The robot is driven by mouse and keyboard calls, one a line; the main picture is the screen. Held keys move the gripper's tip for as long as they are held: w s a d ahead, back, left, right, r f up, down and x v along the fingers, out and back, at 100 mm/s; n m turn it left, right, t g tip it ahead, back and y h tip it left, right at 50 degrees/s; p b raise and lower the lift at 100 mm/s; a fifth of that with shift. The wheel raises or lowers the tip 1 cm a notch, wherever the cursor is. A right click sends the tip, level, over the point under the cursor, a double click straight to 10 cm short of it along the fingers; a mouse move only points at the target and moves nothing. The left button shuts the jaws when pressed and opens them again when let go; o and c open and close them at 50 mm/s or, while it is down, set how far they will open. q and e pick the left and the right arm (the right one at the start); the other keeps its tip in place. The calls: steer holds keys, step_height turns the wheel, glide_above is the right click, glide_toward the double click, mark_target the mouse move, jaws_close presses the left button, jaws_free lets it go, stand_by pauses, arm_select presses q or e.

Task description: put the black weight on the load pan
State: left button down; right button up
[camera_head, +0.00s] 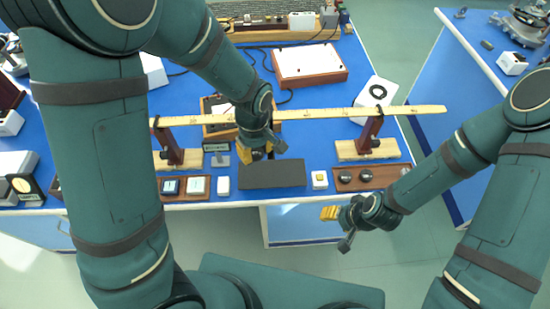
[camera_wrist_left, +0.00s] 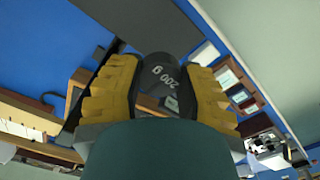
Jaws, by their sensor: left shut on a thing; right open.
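The black weight (camera_wrist_left: 168,75) is a dark cylinder with white printed marking, seen in the left wrist view between the yellow fingers of my left gripper (camera_wrist_left: 158,92). In the head view my left gripper (camera_head: 258,153) is shut over the rear edge of a dark grey pad (camera_head: 285,178); the weight is mostly hidden there by the fingers and wrist. I cannot clearly pick out the load pan. My right gripper (camera_head: 330,213) is open and empty, off the front edge of the blue bench.
A long wooden ruler (camera_head: 330,113) spans two stands (camera_head: 372,130) behind the pad. A wooden tray with dark knobs (camera_head: 370,178) is right of it, a tray with small square items (camera_head: 185,187) left. A white-topped box (camera_head: 308,62) stands further back.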

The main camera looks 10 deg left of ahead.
arm_select(q)
steer(key=shift+w+f, duration=0.1)
steer(key=shift+f, duration=0.3)
steer(key=b, duration=0.1)
glide_above(258, 175)
step_height(258, 175, down, 4)
steer(key=shift+f, duration=0.15)
step_height(258, 175, down, 4)
steer(key=shift+f+b, duration=0.1)
steer(key=shift+b, duration=0.35)
steer(key=shift+w+f, duration=0.1)
steer(key=shift+f, duration=0.2)
steer(key=shift+f, duration=0.1)
steer(key=c, duration=0.6)
jaws_free()
